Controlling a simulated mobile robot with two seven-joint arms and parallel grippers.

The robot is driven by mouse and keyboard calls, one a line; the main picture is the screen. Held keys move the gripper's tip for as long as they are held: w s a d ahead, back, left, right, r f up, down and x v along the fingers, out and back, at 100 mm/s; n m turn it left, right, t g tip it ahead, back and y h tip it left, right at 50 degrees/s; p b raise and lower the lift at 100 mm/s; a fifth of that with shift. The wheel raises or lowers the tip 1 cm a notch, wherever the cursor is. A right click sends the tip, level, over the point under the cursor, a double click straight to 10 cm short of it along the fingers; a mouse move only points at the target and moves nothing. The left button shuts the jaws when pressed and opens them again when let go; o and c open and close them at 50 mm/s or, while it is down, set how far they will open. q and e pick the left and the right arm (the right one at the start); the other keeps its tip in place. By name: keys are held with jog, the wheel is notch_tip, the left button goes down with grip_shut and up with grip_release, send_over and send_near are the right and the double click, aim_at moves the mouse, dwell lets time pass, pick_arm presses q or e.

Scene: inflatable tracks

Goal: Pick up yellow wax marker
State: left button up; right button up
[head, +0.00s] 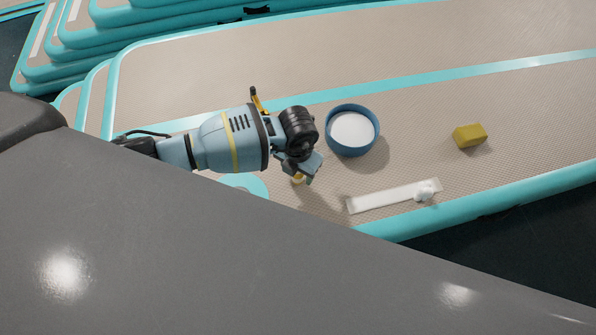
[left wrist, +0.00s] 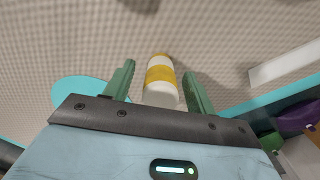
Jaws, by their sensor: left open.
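The yellow wax marker (left wrist: 160,77) shows in the left wrist view as a short white cylinder with a yellow band and a yellow far end. It is between the two green fingers of my left gripper (left wrist: 157,85), with a gap visible on each side. My left gripper (head: 305,175) is open and low over the inflatable track in the head view. There only a small pale yellow part of the marker (head: 298,180) shows beside the gripper; the rest is hidden. My right gripper is not in view.
On the beige track (head: 420,120) stand a blue round container (head: 352,130) with white contents, close right of my gripper, a yellow block (head: 470,135), and a white strip (head: 385,197) with a white lump (head: 426,190). Stacked tracks (head: 150,35) lie at the back left.

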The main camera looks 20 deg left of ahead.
pick_arm(q)
jog(key=c, duration=1.1)
jog(key=shift+r, duration=0.15)
jog(key=shift+r, duration=0.65)
jog(key=shift+d+r, duration=0.25)
jog(key=shift+r, duration=0.85)
jog(key=s+d, duration=0.2)
jog(key=d, duration=0.2)
jog(key=s+d, duration=0.2)
jog(key=d, duration=0.3)
jog(key=s+d+r+b, duration=0.1)
jog(key=s+d, duration=0.1)
jog(key=d, duration=0.3)
jog(key=shift+s+d+r, duration=0.1)
jog(key=shift+s, duration=0.15)
jog(key=shift+w, duration=0.15)
